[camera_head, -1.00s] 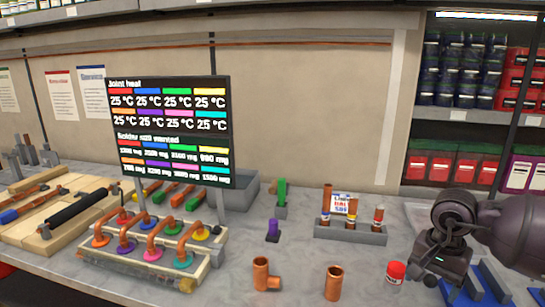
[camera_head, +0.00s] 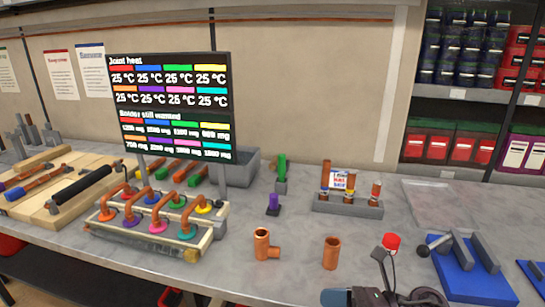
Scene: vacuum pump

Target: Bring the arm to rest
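My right gripper (camera_head: 385,291) is low at the bottom edge, seen from above and partly cut off. Its fingertips are not clear, so I cannot tell if it is open or shut. It is in front of the small red-topped jar (camera_head: 391,242), whose lower part is partly hidden behind dark gripper parts. I cannot tell if they touch. My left gripper is not in view.
A blue fixture (camera_head: 462,280) stands right of my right gripper. A copper tee (camera_head: 262,244) and a copper coupling (camera_head: 331,253) stand left of it. Behind are a grey rack (camera_head: 350,207), a pipe manifold (camera_head: 150,245) and a heat display (camera_head: 170,105).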

